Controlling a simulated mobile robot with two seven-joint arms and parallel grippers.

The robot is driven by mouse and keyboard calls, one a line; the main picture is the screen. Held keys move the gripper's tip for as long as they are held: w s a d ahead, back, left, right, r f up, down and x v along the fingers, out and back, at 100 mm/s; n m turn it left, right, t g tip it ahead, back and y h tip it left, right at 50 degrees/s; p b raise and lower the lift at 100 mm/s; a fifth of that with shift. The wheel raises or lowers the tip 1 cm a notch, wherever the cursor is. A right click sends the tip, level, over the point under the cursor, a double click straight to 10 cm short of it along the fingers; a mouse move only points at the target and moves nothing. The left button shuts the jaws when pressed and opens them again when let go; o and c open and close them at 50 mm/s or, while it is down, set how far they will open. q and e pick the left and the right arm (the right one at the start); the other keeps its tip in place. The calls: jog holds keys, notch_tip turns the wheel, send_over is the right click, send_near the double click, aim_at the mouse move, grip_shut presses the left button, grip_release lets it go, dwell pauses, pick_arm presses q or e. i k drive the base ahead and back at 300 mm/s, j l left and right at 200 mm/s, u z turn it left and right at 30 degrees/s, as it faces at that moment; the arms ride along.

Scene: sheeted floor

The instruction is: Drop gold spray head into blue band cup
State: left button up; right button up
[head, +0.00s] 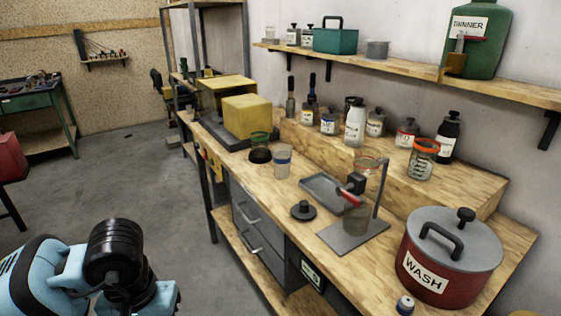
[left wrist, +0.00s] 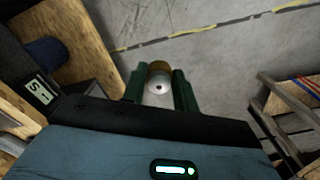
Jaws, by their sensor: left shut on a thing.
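A clear cup with a blue band (head: 282,160) stands upright on the workbench, left of the grey tray in the head view. In the left wrist view my left gripper (left wrist: 158,88) has its green fingers shut on the gold spray head (left wrist: 159,67). Its gold part is at the far side and a pale round end with a dark centre hole faces the camera. It is held over the grey floor. In the head view my left arm shows at the bottom left, away from the bench; its fingertips and the spray head cannot be made out there. My right gripper is not in view.
A red WASH pot (head: 447,262) fills the bench's near right. Floor (head: 150,195) left of the bench is clear.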

aim_at(283, 175)
jog(key=z, duration=0.45)
jog(key=i+j+z, duration=0.15)
jog(key=z, duration=0.25)
jog(key=j+z, duration=0.45)
jog(key=i+j+z, duration=0.15)
jog(key=j, duration=0.2)
jog(key=j+z, duration=0.2)
jog(key=j, duration=0.2)
jog(key=j+z, duration=0.1)
jog(key=j, duration=1.15)
jog(key=i, duration=0.05)
